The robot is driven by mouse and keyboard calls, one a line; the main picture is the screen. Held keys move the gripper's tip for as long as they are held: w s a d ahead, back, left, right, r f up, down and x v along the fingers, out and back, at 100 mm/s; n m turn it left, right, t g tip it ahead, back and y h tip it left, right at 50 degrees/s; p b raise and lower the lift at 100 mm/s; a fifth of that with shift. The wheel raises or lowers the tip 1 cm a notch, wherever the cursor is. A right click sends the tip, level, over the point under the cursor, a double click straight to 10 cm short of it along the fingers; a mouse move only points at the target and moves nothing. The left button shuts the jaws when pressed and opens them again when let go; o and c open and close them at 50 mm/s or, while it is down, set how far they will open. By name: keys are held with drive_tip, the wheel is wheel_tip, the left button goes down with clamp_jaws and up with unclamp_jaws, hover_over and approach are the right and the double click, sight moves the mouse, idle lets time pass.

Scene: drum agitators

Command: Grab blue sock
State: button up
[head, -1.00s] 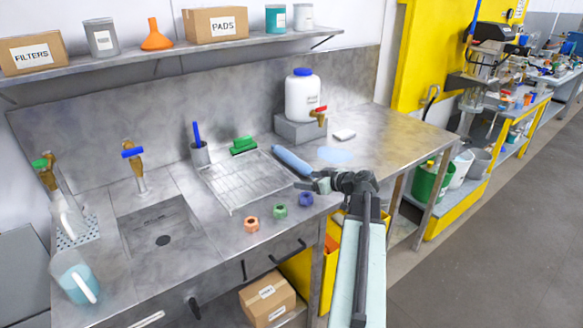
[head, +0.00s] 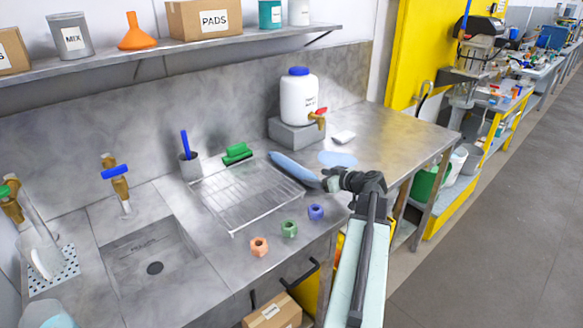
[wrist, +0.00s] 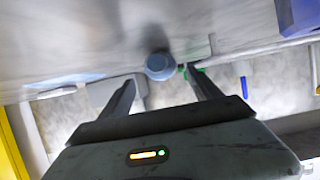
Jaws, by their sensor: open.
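A long blue roll (head: 292,165), the only sock-like thing, lies on the steel counter just right of the wire rack. My gripper (head: 328,182) is at its near right end, low over the counter, and covers part of that end in the head view. In the wrist view the roll shows as a round blue end (wrist: 159,66) between the two finger lines of my open gripper (wrist: 163,76). Whether a finger touches it I cannot tell.
The wire rack (head: 235,211) and a green brush (head: 237,153) are left of the roll. Orange, green and blue nuts (head: 316,211) lie near the front edge. A white jug (head: 299,97) stands on a grey block behind. A pale blue puddle (head: 338,159) lies to the right.

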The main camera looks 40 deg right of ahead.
sight(314, 176)
drive_tip(key=b+x, duration=0.1)
drive_tip(key=x, duration=0.1)
drive_tip(key=shift+w+f, duration=0.1)
drive_tip(key=shift+w, duration=0.45)
drive_tip(key=x, duration=0.1)
drive_tip(key=b+x, duration=0.1)
drive_tip(key=x, duration=0.2)
drive_tip(key=shift+w, duration=0.4)
drive_tip(key=shift+a+r, duration=0.1)
drive_tip(key=shift+r, duration=0.1)
drive_tip(key=shift+c, duration=0.3)
drive_tip(key=c, duration=1.5)
